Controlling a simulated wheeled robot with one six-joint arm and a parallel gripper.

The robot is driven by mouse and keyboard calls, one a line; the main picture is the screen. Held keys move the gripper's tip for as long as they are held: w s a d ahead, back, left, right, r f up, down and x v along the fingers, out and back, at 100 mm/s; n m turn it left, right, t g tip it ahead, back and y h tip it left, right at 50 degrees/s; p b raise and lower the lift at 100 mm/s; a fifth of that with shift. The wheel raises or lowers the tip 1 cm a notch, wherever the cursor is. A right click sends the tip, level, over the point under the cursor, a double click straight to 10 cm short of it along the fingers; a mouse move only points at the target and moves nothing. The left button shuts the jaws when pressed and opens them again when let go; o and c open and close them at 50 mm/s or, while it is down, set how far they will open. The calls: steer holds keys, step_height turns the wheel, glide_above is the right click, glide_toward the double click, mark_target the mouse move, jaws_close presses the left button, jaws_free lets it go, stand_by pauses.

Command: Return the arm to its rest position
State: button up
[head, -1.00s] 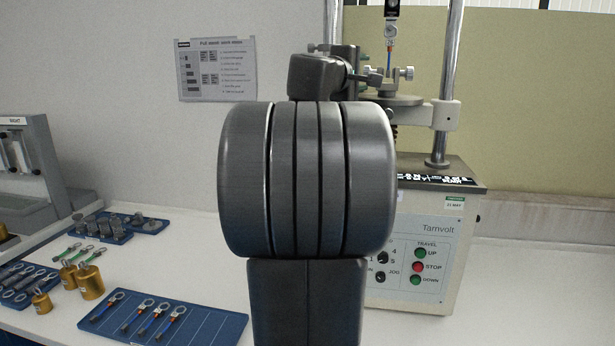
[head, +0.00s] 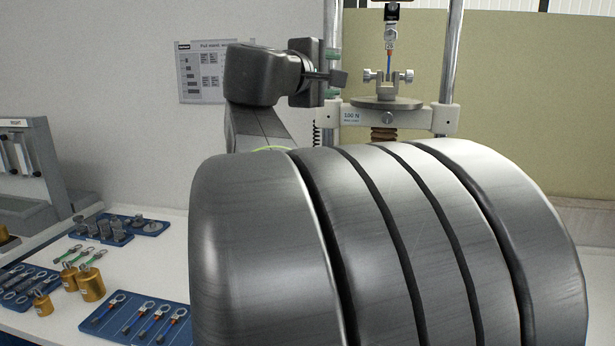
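My arm fills the middle and lower right of the head view, with a large ribbed grey joint close to the camera. My gripper (head: 338,77) is at the end of the dark wrist, in front of the left column of the testing machine and pointing right. It appears apart from the clamp. Its fingers are small and seen side-on, so I cannot tell whether they are open or shut. No object shows clearly in it.
At left on the white bench are blue trays (head: 98,322) with specimens, brass weights (head: 90,284) and a grey machine (head: 40,165). A paper chart (head: 200,75) hangs on the wall.

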steer(key=shift+d+b+x, duration=0.25)
steer(key=shift+b+x, duration=1.15)
steer(key=shift+x, duration=1.1)
steer(key=shift+s, duration=0.2)
steer(key=shift+d+f, duration=0.1)
